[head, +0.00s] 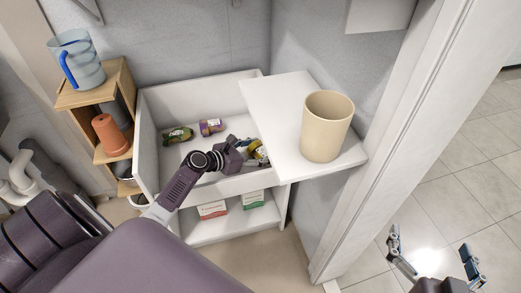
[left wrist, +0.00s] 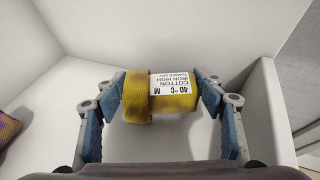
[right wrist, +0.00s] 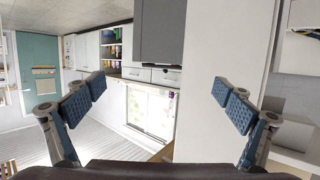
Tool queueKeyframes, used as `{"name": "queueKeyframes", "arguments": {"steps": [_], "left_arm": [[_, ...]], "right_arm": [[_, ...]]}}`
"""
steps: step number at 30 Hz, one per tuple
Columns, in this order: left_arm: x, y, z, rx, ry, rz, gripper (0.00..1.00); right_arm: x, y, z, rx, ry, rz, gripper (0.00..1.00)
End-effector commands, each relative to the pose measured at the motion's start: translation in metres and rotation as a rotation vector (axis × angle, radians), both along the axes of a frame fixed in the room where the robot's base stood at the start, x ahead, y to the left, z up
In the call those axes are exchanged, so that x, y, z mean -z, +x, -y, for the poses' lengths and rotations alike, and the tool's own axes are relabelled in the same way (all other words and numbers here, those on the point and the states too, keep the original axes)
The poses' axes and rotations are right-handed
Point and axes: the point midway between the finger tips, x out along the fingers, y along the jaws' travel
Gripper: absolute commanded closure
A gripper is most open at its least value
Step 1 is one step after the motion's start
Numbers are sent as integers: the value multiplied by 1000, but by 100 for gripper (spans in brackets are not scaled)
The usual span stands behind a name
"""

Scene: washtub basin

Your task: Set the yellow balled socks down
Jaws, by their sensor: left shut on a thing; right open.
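The yellow balled socks (left wrist: 138,97) are a ribbed yellow roll with a white care label. My left gripper (left wrist: 160,95) is shut on them, one blue-padded finger on each side. In the head view the yellow balled socks (head: 259,153) show partly behind my left gripper (head: 246,148), inside the white washtub basin (head: 147,130) at its right end. I cannot tell whether they touch the basin floor. My right gripper (head: 432,252) is open and empty, out over the tiled floor at the right; its spread fingers also show in the right wrist view (right wrist: 160,103).
Green balled socks (head: 178,135) and purple ones (head: 211,127) lie further left in the basin. A beige cup (head: 327,126) stands on the white board (head: 272,98) at right. A wooden shelf (head: 88,97) with a pitcher (head: 78,62) and terracotta pot (head: 110,135) is left.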

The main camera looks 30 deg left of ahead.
Motion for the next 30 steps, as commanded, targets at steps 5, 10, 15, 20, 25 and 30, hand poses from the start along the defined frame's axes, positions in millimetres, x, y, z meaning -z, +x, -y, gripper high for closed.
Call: {"name": "queueKeyframes", "arguments": {"steps": [5,10,15,20,25,30], "left_arm": [[0,0,0,0,-1,0,22],[0,0,0,0,0,0,19],[-1,0,0,0,0,1,19],[-6,-5,-2,0,-1,-1,19],[-14,-22,-7,0,-1,-1,19],[-22,-42,-14,0,-1,-1,19]], "right_arm": [[-2,1,0,0,2,10,4],[-2,1,0,-1,2,8,4],[-2,1,-1,-1,1,5,4],[14,-7,3,4,-16,-72,4],[44,-26,12,15,-53,-226,4],[73,-53,24,27,-92,-395,4]]}}
